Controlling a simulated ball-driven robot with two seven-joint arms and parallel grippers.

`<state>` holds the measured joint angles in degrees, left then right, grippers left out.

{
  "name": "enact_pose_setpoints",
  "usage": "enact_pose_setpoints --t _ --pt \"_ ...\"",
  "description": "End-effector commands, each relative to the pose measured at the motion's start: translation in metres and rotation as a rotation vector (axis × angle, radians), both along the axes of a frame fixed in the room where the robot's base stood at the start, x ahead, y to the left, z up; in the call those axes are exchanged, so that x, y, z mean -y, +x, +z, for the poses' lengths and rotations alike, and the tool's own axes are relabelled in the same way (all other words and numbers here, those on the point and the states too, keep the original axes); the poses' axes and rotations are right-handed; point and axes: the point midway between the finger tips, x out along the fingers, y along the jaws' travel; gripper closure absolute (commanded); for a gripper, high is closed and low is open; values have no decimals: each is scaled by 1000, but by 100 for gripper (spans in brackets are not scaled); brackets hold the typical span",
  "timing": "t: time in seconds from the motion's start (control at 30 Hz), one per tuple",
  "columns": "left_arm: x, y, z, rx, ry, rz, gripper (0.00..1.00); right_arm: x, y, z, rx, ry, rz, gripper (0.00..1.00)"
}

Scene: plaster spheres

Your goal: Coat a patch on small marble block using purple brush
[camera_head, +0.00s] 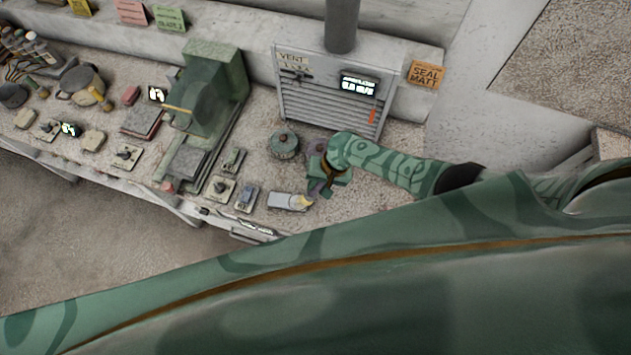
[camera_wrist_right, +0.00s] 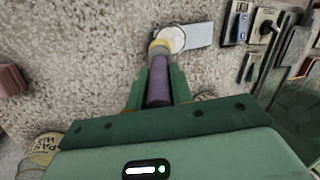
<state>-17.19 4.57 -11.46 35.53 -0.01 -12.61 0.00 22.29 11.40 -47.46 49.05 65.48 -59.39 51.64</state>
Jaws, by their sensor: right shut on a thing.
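The small marble block (camera_head: 284,201) is a pale grey slab lying flat near the front edge of the bench. My left gripper is not in view.
A lidded pot (camera_head: 284,144) stands behind the block. The vent unit (camera_head: 325,105) is against the wall. Small switch plates (camera_head: 221,188) and a green machine (camera_head: 212,95) stand to the left.

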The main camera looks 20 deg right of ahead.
Motion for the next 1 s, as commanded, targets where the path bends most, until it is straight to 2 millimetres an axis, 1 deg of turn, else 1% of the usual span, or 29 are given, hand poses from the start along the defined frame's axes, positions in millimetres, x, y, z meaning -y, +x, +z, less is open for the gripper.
enact_pose_setpoints --t 0.3,0.8,1.0 --pt "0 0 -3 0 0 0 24 -2 1 -3 1 1 0 96" --pt "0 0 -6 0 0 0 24 -24 11 -2 0 1 0 96" --pt "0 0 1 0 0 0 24 -16 8 0 -1 0 -2 96"
